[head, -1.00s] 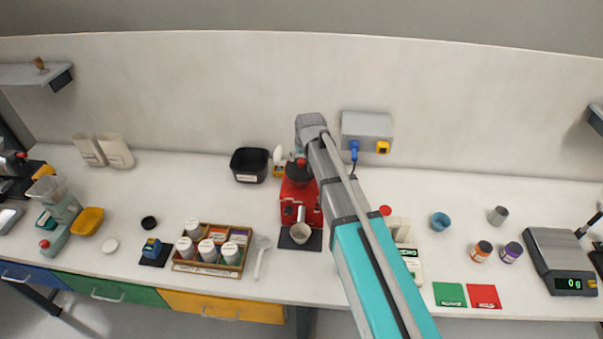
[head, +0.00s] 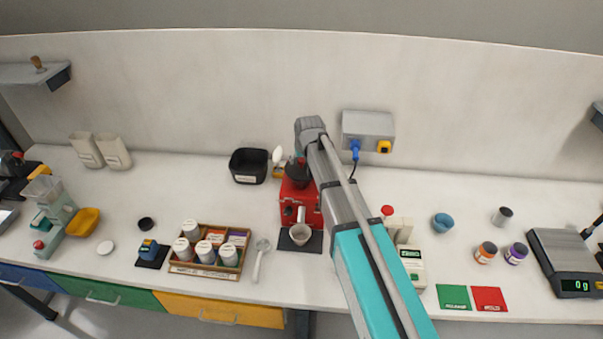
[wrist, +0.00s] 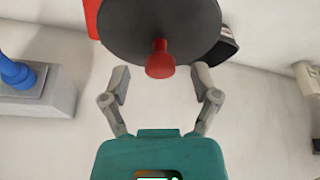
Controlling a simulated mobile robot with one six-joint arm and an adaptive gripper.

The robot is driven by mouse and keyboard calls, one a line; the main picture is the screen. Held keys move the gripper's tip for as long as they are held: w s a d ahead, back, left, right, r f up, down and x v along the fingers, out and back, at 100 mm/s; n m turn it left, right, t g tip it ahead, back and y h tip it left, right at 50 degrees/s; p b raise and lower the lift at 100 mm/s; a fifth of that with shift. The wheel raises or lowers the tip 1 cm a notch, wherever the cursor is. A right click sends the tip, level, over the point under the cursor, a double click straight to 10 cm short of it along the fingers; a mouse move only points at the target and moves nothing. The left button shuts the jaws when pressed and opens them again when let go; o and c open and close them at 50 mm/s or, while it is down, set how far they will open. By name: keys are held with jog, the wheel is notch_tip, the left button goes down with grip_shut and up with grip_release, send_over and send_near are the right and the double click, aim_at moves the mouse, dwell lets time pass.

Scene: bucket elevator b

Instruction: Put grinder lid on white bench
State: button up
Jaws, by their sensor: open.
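The grinder lid (head: 297,174) is a wide dark disc with a small red knob. It sits on top of the red grinder (head: 289,214) at the middle of the white bench (head: 200,207). In the wrist view the lid (wrist: 188,22) fills the top, its knob pointing toward my gripper. My gripper (wrist: 160,75) is open and empty, its fingers spread on either side of the knob and apart from it. In the head view my arm comes in from the front right and ends above the grinder; my fingers are hard to make out there.
A black tub (head: 248,180) stands left of the grinder, and a white cup (head: 300,237) in front. A grey wall box (head: 367,130) with a blue plug is behind right. A bottle rack (head: 208,271) lies front left. Bare bench shows left of the tub.

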jog(key=shift+b+x, duration=0.5)
jog(key=shift+x, duration=0.35)
jog(key=shift+c, duration=0.3)
grip_shut()
